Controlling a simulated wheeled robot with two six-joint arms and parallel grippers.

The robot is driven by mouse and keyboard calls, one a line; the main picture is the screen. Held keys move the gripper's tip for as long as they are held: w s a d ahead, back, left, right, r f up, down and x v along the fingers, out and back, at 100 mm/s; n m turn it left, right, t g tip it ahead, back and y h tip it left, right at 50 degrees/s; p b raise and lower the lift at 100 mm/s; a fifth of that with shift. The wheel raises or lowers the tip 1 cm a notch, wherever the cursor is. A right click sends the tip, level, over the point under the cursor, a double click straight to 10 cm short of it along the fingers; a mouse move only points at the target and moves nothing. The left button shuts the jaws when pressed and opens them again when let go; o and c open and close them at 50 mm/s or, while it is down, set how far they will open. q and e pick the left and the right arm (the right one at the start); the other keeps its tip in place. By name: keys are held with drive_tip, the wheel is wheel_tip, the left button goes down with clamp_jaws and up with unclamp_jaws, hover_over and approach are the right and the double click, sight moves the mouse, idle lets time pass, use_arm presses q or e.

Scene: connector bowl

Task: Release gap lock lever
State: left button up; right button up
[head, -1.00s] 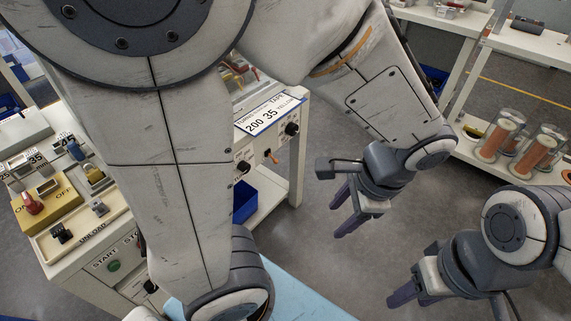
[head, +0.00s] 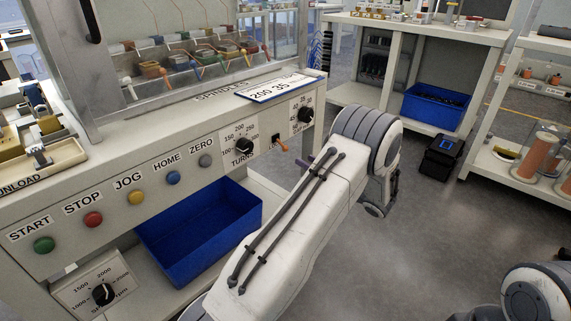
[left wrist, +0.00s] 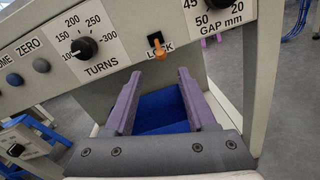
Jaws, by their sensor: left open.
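The small orange lock lever (head: 281,147) sticks out from the machine's front panel, between the TURNS dial and the GAP dial. In the left wrist view the lever (left wrist: 158,48) slants down from its black mount, next to the LOCK label. My left gripper (left wrist: 157,82) is open, its two purple fingers spread below the lever, with nothing between them. The lever lies beyond the fingertips, apparently untouched. In the head view only a purple bit of the left gripper (head: 302,161) shows close to the lever; my forearm hides the rest. My right gripper's fingers are out of view.
The TURNS dial (head: 243,147) and GAP dial (head: 305,114) flank the lever. Several coloured buttons line the panel to the left. A blue bin (head: 200,232) sits on the shelf below. The floor at right is clear, with a black case (head: 441,156) farther back.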

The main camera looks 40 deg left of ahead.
sight(285, 147)
use_arm(q)
drive_tip(key=shift+w+a+b, duration=0.3)
drive_tip(key=shift+a+b, duration=0.2)
drive_tip(key=shift+a, duration=1.25)
drive_tip(key=shift+w+a+b, duration=0.25)
drive_tip(key=shift+a+b, duration=0.2)
drive_tip(key=shift+a, duration=1.25)
drive_tip(key=shift+w+a+b, duration=0.3)
drive_tip(key=shift+a+b, duration=0.2)
drive_tip(key=shift+a, duration=1.25)
clamp_jaws()
